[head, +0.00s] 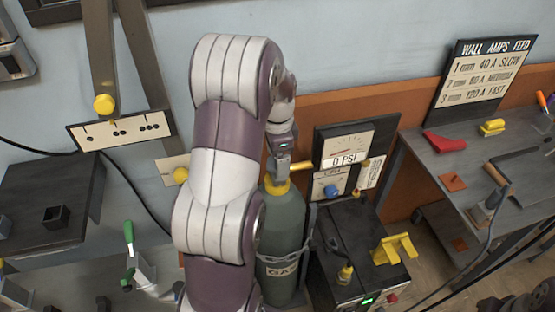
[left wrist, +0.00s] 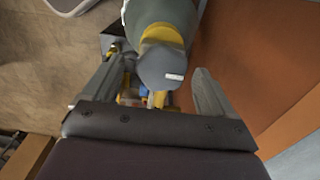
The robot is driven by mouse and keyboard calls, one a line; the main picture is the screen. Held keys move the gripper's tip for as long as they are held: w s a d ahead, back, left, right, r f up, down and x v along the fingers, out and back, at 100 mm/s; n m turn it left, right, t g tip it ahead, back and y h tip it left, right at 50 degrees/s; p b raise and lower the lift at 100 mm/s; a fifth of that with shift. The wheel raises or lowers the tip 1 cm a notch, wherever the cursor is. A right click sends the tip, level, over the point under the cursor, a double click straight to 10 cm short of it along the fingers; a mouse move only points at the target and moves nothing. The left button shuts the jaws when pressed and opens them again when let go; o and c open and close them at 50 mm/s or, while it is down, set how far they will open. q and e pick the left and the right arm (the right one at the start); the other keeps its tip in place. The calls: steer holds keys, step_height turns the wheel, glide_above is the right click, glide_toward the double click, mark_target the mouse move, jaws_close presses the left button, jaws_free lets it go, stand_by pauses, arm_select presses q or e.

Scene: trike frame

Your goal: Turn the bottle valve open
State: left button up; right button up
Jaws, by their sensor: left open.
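The green gas bottle (head: 283,240) stands upright, chained beside the welder box, with a yellow collar (head: 277,187) at its neck. In the left wrist view the bottle valve (left wrist: 163,68) is a grey faceted knob with a white mark, in front of the yellow collar (left wrist: 165,34). My left gripper (head: 281,160) is at the bottle top; the head view largely hides the valve and fingers. In the left wrist view my left gripper (left wrist: 160,72) is open, one finger on each side of the knob, with visible gaps. My right gripper is not in view.
A gauge panel (head: 345,145) reading 0 PSI stands right of the bottle, with a blue knob (head: 331,191) below. The dark welder box (head: 350,225) carries a yellow bracket (head: 394,248). A workbench (head: 450,165) with tools is at right. The orange wall band is close behind.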

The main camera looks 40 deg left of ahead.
arm_select(q)
steer(key=shift+a+f, duration=0.1)
steer(key=shift+a, duration=0.05)
steer(key=c, duration=1)
steer(key=shift+c, duration=0.2)
